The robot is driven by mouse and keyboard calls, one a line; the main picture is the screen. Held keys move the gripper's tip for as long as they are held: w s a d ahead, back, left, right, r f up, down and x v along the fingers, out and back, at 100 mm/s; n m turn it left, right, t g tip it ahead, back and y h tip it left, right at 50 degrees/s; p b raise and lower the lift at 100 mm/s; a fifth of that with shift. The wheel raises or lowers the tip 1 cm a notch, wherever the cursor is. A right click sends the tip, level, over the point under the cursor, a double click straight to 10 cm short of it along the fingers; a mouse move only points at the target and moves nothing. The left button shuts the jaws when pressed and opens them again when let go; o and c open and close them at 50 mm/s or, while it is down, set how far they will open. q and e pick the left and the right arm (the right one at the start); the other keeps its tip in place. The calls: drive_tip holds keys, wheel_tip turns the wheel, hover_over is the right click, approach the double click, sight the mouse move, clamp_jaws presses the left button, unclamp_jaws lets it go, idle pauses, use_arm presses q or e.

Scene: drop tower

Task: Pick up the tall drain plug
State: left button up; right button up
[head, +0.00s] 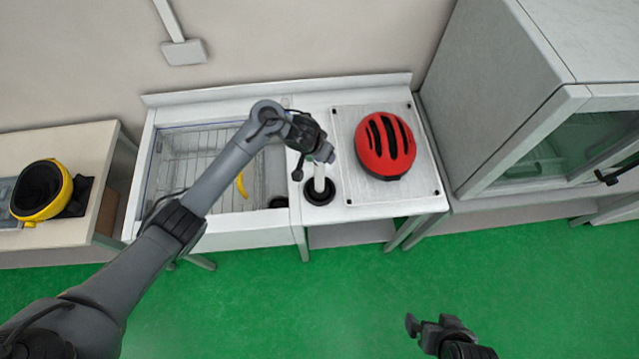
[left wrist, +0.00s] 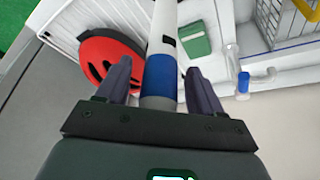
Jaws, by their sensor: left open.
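The tall drain plug (head: 319,178) is a white upright tube standing in a round black drain ring (head: 319,197) on the counter. In the left wrist view its shaft (left wrist: 160,82), white with a blue band, runs between my two fingers. My left gripper (head: 322,154) is at the plug's top, and in the left wrist view (left wrist: 160,85) its jaws are open around the shaft. The plug's upper end is partly hidden by the gripper in the head view. My right gripper (head: 430,326) is low over the green floor, away from the counter; its jaw state is unclear.
A red helmet (head: 385,146) sits on a ribbed board just right of the plug. A sink basin with a wire rack (head: 197,150) and a yellow curved item (head: 242,186) is left. A grey cabinet (head: 490,95) stands right. The left wrist view shows a green block (left wrist: 195,40).

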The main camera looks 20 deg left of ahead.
use_arm(q)
clamp_jaws()
idle(0.4)
drive_tip(key=shift+r, duration=0.15)
